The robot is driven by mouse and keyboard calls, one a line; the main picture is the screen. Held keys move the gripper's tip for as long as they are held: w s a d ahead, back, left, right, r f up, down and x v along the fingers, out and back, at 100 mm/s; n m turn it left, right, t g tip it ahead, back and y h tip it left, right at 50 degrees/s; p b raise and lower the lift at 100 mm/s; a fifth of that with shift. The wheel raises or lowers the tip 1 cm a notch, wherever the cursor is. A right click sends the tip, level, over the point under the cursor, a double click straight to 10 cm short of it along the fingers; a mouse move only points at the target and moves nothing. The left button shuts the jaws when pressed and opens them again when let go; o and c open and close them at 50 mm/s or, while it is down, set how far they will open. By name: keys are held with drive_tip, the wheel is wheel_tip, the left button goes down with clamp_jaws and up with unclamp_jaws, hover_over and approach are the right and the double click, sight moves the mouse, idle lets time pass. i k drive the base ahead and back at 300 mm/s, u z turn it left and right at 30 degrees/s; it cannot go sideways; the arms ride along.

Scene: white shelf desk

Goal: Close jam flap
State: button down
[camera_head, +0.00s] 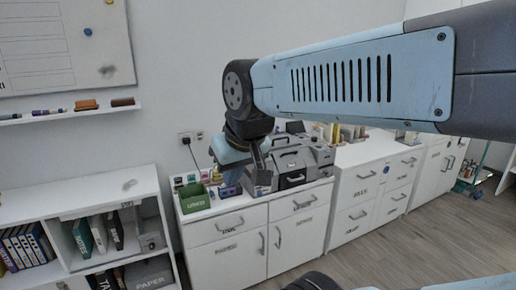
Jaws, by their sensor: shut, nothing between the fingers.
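A grey office machine (294,158) with dark panels and handles stands on the white cabinet in the middle of the picture. I cannot make out for certain which of its panels is the jam flap, or how far it stands open. My gripper (262,168) hangs down at the machine's left side, below my light blue wrist. Its fingers are shut with nothing between them. They are small and dark here, and I cannot tell whether they touch the machine. My wrist and gripper hide part of the machine's left side.
A green bin (194,198) and small coloured items stand left of the machine on the white cabinet (226,226). A low shelf with binders (83,238) stands at left, another white cabinet (366,190) at right. The wooden floor (400,250) in front is clear.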

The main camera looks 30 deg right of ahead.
sight(288, 160)
drive_tip(key=z, duration=0.15)
drive_tip(key=i, duration=0.95)
drive_tip(key=z, duration=0.65)
drive_tip(key=k, duration=0.85)
drive_tip(key=z, duration=0.2)
drive_tip(key=i, duration=0.9)
drive_tip(key=u, duration=0.05)
